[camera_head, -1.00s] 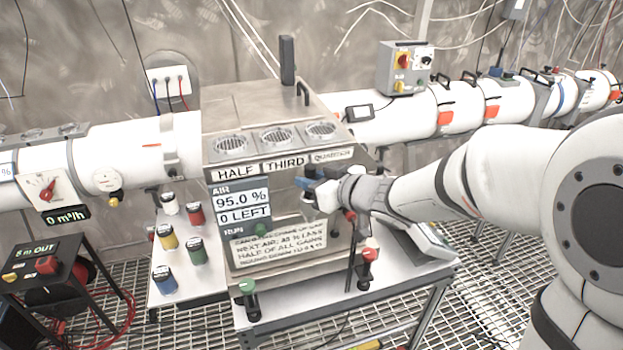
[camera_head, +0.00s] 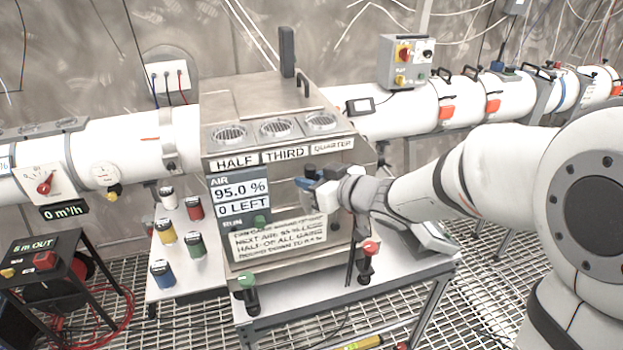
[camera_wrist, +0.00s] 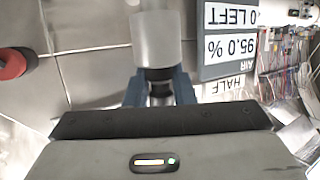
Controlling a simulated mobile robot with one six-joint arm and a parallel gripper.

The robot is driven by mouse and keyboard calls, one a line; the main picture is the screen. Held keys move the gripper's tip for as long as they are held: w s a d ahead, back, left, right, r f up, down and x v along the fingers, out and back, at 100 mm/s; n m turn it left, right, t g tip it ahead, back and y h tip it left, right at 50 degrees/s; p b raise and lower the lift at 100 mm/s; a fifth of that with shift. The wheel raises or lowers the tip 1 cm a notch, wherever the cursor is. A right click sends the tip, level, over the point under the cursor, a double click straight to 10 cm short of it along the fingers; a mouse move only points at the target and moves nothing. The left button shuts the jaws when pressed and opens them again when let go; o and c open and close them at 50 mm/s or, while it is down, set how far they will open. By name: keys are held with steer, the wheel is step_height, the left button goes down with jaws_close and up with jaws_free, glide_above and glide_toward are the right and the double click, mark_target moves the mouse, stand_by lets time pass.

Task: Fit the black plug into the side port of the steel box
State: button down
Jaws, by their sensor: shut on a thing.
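The steel box (camera_head: 265,100) stands on a table at the middle of the head view, with HALF, THIRD and QUARTER labels on its front. My gripper (camera_head: 306,184) is in front of the box's right part, below the QUARTER label. In the wrist view my gripper's blue fingers (camera_wrist: 159,92) are shut on the dark end of a held piece. A pale grey cylinder (camera_wrist: 157,40) extends from that dark end; I take this piece for the plug, though its body looks pale. The side port is not clearly visible; my arm covers part of the box's right side.
The air display (camera_head: 240,197) reads 95.0 % and 0 LEFT; it shows inverted in the wrist view (camera_wrist: 228,40). Several coloured canisters (camera_head: 167,233) stand left of the box. A green knob (camera_head: 245,280) and a red knob (camera_head: 370,248) stand near the table's front edge.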

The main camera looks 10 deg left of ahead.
steer(key=shift+f, duration=0.25)
steer(key=c, duration=1.1)
jaws_free()
steer(key=shift+c, duration=0.2)
steer(key=v, duration=0.7)
steer(key=shift+s+d, duration=0.25)
steer(key=shift+d, duration=0.05)
steer(key=shift+w+r+b, duration=0.1)
steer(key=shift+b, duration=0.2)
